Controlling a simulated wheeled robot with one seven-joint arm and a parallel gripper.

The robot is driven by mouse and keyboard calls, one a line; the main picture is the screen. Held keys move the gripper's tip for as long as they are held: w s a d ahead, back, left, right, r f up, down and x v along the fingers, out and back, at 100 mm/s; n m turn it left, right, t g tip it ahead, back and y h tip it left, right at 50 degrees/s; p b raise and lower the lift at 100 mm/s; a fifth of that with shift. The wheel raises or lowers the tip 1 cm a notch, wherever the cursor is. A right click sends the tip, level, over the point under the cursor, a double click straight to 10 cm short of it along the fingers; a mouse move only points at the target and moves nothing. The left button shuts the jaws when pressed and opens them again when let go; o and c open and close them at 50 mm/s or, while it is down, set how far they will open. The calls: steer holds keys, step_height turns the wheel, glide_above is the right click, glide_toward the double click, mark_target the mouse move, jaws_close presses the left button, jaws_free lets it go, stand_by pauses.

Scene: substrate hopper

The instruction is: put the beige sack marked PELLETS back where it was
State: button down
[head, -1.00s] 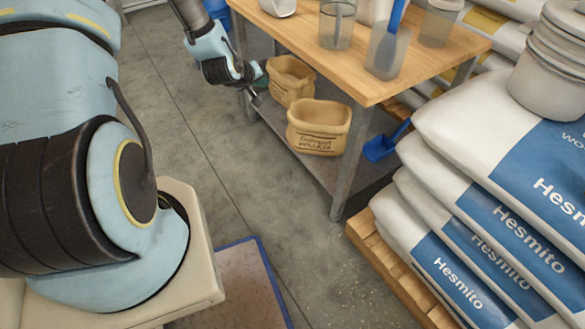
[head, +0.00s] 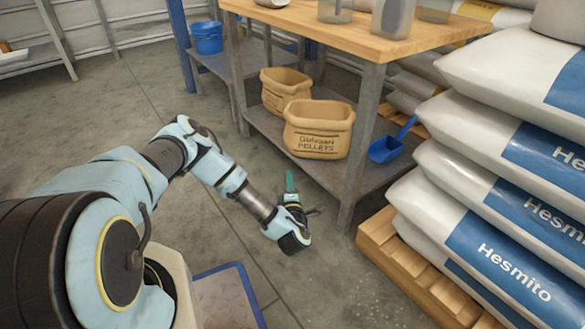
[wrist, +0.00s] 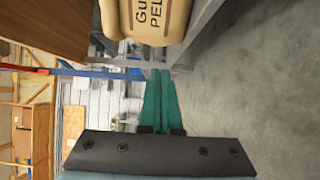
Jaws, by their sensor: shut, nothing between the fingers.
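The beige sack marked PELLETS (head: 318,130) stands upright with an open top on the lower shelf (head: 275,126) of the wooden-topped table. Part of its lettering also shows at the top of the wrist view (wrist: 160,16). A similar beige sack (head: 284,88) stands behind it to the left; no lettering is legible on it. My gripper (head: 289,173) is in front of the shelf, to the lower left of the marked sack and apart from it. Its teal fingers (wrist: 158,76) are together and empty.
A blue scoop (head: 390,148) lies at the right end of the shelf, behind a metal table leg (head: 360,150). White Hesmito sacks (head: 500,215) are stacked on a wooden pallet (head: 405,262) at the right. The grey floor (head: 110,120) at the left is open.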

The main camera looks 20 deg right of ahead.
mark_target(309, 149)
steer(key=b+x, duration=0.2)
steer(key=x, duration=0.2)
steer(key=d+b+x, duration=0.1)
steer(key=x, duration=0.3)
steer(key=b+x, duration=0.2)
steer(key=x, duration=0.1)
steer(key=shift+d+b, duration=0.3)
steer(key=shift+d, duration=0.15)
steer(key=shift+w+d+r, duration=0.1)
steer(key=shift+w+d, duration=0.2)
steer(key=shift+d, duration=0.25)
steer(key=w+d+b, duration=0.1)
steer(key=d, duration=0.1)
steer(key=d+b, duration=0.1)
steer(key=d, duration=0.1)
steer(key=w+d, duration=0.1)
steer(key=d, duration=0.1)
steer(key=shift+w+b, duration=0.3)
steer(key=shift+b, duration=0.1)
steer(key=shift+w+d, duration=0.2)
steer(key=shift+d, duration=0.25)
